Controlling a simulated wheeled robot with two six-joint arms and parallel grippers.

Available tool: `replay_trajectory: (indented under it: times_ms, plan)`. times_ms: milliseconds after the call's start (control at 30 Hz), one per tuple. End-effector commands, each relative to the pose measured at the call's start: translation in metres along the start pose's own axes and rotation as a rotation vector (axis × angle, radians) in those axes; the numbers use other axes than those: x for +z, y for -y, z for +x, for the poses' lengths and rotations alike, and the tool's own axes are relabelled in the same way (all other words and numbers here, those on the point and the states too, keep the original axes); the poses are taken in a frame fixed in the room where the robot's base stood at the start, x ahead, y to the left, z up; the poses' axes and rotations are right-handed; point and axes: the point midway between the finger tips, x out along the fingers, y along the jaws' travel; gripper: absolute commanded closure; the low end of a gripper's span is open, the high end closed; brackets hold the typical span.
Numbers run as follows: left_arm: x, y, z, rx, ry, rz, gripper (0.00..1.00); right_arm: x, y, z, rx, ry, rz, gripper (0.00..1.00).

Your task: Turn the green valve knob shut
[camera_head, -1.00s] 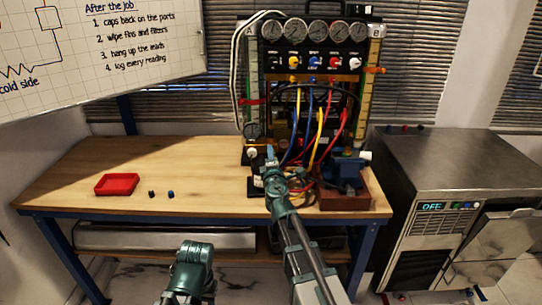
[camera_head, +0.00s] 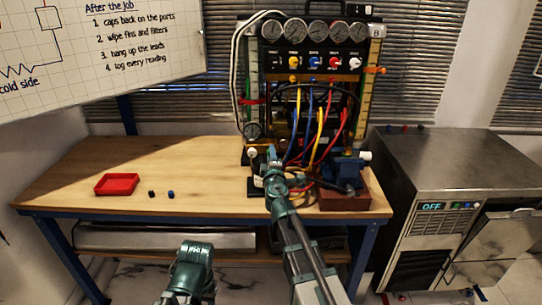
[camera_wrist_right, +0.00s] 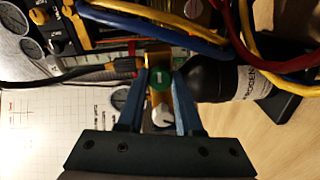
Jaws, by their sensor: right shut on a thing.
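The green valve knob (camera_wrist_right: 160,78) sits on a brass-coloured fitting in the right wrist view, between the tips of my right gripper's blue fingers (camera_wrist_right: 161,82). The gripper is shut on it. In the head view my right gripper (camera_head: 272,156) reaches to the lower front of the gauge rig (camera_head: 311,62), and the knob is hidden there. A white knob (camera_wrist_right: 162,115) shows nearer the palm, between the fingers. My left gripper is not in view.
Blue, yellow and red hoses (camera_head: 321,125) hang close right of my gripper. A dark bottle (camera_wrist_right: 225,80) stands beside the fingers. A blue vise (camera_head: 347,168) is at right. A red tray (camera_head: 117,184) and two small caps lie left; the bench between is clear.

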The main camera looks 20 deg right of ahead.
Motion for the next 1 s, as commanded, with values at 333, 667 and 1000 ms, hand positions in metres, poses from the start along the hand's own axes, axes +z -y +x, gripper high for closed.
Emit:
replay_trajectory:
  times_ms: [333,667,1000]
  plan:
    - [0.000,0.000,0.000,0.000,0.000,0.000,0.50,0.000,0.000,-0.001,0.000,0.001,0.001,0.35]
    - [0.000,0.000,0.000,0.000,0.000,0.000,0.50,0.000,0.000,-0.002,0.000,0.000,0.000,0.35]
    - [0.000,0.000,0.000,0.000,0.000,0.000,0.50,-0.001,0.000,-0.033,0.000,0.001,0.000,0.35]
